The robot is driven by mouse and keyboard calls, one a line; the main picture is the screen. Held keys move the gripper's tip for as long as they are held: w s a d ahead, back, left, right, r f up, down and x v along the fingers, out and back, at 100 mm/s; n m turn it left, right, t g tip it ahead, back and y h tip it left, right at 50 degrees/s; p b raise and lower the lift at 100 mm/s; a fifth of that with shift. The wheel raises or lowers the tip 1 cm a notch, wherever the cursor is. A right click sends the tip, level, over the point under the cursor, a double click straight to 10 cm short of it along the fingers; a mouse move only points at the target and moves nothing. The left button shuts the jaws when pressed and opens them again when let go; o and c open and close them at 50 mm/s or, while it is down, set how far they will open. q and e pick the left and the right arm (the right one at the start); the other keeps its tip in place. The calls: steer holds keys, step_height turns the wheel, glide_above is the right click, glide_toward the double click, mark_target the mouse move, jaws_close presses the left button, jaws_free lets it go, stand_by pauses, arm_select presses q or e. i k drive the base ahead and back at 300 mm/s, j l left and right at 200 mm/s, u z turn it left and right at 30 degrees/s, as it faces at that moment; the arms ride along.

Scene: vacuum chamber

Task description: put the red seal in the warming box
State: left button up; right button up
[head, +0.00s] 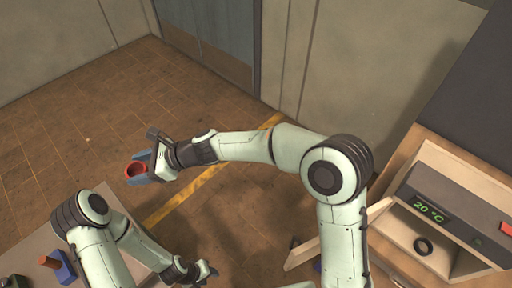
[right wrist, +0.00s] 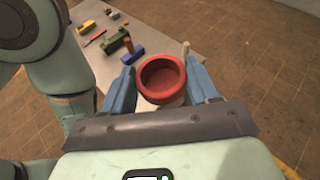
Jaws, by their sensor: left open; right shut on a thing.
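The red seal (head: 135,170) is a round red ring, held between the blue fingers of my right gripper (head: 142,172). In the right wrist view the red seal (right wrist: 162,78) sits between the two blue fingers of the shut right gripper (right wrist: 162,88). It is in the air over the brown floor, left of centre in the head view. My left gripper (head: 207,273) is open and empty at the bottom, far from the box.
A grey table (right wrist: 92,64) carries a blue block (right wrist: 131,53), a green block (right wrist: 115,42) and small tools. The box rests on a wooden surface (head: 424,146) at the right. A pale open door panel (head: 303,253) stands left of the box, partly behind my right arm.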

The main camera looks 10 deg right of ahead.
mark_target(401, 223)
steer(key=z, duration=0.5)
steer(key=i+j+z, duration=0.1)
steer(key=z, duration=0.35)
steer(key=i+z, duration=0.1)
steer(key=z, duration=0.4)
steer(key=k+j, duration=0.05)
